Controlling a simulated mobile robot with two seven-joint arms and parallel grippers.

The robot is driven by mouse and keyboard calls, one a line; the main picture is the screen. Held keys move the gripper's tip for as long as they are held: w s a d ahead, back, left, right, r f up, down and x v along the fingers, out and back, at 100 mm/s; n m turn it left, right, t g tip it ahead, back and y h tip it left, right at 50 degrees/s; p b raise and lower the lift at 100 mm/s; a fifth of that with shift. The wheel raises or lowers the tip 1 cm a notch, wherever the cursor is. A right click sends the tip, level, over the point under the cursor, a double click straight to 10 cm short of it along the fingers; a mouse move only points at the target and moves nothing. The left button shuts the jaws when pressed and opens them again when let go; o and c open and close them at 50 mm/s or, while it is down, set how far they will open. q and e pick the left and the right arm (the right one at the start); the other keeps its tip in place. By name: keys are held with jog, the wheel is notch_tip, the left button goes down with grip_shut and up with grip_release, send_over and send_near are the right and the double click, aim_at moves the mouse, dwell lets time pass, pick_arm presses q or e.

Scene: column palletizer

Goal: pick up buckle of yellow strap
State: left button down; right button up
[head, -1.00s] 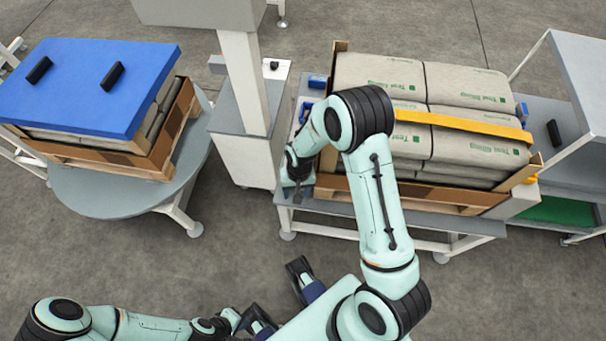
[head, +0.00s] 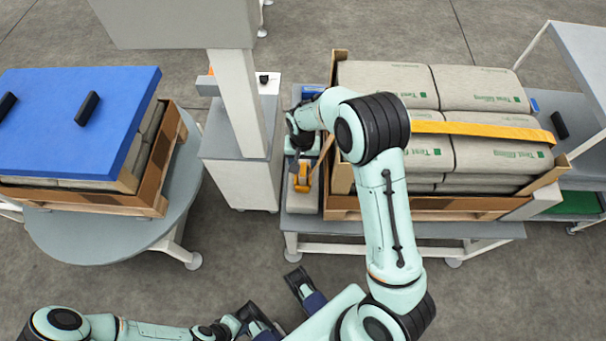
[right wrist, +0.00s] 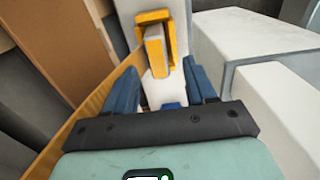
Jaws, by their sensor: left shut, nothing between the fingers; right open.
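The yellow strap (head: 480,131) runs across the grey sacks on the right pallet box. Its orange-yellow buckle (head: 303,180) is at the left of that box, over a pale narrow surface. In the right wrist view the buckle (right wrist: 155,42) lies straight ahead, just beyond the blue fingers, and a yellow strap length (right wrist: 100,98) slants at the left. My right gripper (right wrist: 165,85) is open, its fingers on either side of the line to the buckle; I see no contact.
A round table (head: 80,245) with a blue-topped pallet stands far left. A white rack (head: 585,60) is at right. Floor in front is open.

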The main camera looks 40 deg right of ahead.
aim_at(303, 169)
jog(key=f, duration=0.4)
jog(key=shift+s+f+b, duration=0.25)
jog(key=shift+f+b, duration=0.05)
jog(key=shift+b, duration=0.05)
jog(key=shift+c, duration=0.3)
grip_shut()
jog(key=shift+r, duration=0.15)
